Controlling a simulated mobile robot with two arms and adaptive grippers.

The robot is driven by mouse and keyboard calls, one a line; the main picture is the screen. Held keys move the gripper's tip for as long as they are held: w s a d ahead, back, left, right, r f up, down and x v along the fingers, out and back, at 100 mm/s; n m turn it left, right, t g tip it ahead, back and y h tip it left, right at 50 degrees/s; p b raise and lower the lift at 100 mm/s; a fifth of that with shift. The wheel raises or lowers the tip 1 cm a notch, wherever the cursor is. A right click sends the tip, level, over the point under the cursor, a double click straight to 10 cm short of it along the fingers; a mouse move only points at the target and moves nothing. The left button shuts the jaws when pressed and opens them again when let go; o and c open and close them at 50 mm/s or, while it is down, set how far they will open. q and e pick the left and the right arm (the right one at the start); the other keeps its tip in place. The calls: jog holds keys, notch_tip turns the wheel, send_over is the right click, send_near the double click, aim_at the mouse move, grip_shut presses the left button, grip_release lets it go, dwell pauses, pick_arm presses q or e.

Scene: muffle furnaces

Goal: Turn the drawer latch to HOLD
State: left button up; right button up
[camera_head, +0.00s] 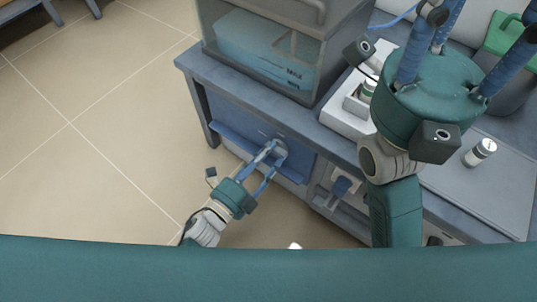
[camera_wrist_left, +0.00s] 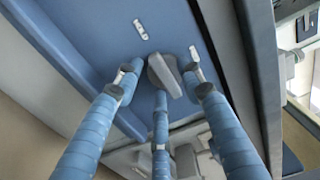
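The drawer latch (camera_wrist_left: 166,76) is a grey round knob with a raised bar on the blue drawer front (camera_wrist_left: 90,30). The bar slants down to the right in the left wrist view. In the head view the latch (camera_head: 280,147) is partly hidden by my left gripper (camera_head: 272,151). Its three blue fingers surround the latch, with small gaps showing at the sides, so it looks open. Two small pale label plates flank the latch, one upper left (camera_wrist_left: 140,29) and one right (camera_wrist_left: 195,53); their lettering is unreadable. My right gripper (camera_head: 470,45) is raised above the bench, fingers spread and empty.
A glass-fronted cabinet (camera_head: 262,50) stands on the bench above the drawer. A white tray (camera_head: 345,122) and a white-and-dark jar (camera_head: 480,152) are on the bench under my right arm. A green item (camera_head: 505,32) is at top right.

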pick_arm(q)
jog(key=v, duration=1.2)
dwell(0.4)
